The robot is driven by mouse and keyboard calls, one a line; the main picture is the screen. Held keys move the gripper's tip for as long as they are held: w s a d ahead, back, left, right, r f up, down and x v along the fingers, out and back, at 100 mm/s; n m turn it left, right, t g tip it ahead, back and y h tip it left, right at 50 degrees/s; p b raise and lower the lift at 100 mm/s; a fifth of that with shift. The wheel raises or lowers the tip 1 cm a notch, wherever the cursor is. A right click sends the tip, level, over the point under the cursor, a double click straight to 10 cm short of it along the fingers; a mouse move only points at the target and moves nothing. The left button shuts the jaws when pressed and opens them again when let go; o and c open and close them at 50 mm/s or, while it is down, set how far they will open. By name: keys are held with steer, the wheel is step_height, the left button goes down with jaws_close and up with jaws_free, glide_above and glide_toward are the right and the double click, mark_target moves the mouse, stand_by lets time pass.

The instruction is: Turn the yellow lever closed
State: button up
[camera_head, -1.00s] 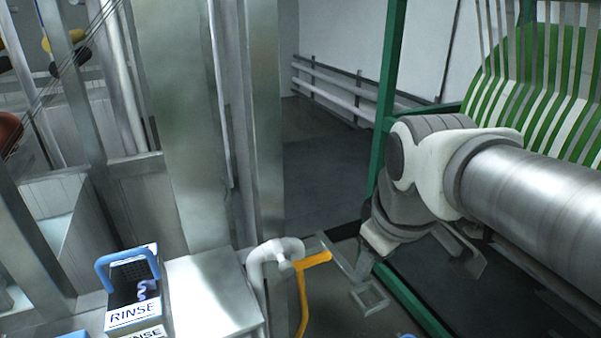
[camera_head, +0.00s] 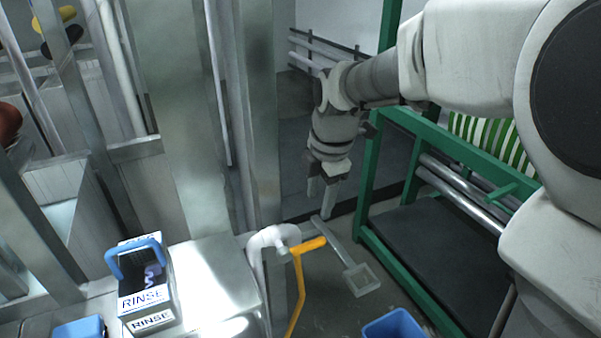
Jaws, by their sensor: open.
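The yellow lever (camera_head: 308,245) is on the end of a white bent pipe (camera_head: 270,238), beside the metal counter. Its short handle points right and slightly up, and a thin yellow bar (camera_head: 298,295) runs down below it. My gripper (camera_head: 320,204) hangs pointing down, beyond and above the lever, a little to its right in the picture. Its two fingers are apart with nothing between them. It does not appear to touch the lever.
A box marked RINSE (camera_head: 146,290) with a blue handle stands on the metal counter (camera_head: 215,275). Metal posts (camera_head: 262,120) rise behind the pipe. A green frame (camera_head: 368,190) stands right, with a blue bin (camera_head: 394,327) at the bottom. A grey squared-end bar (camera_head: 360,280) lies near the lever.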

mark_target(310, 243)
steer(key=w+f, duration=0.1)
steer(key=f, duration=0.4)
steer(key=w+f, duration=0.1)
steer(key=f, duration=0.4)
steer(key=a+f, duration=0.1)
steer(key=f, duration=0.4)
steer(key=shift+w+a+f, duration=0.1)
steer(key=shift+w+f, duration=0.05)
steer(key=shift+w, duration=0.25)
jaws_close()
stand_by(0.5)
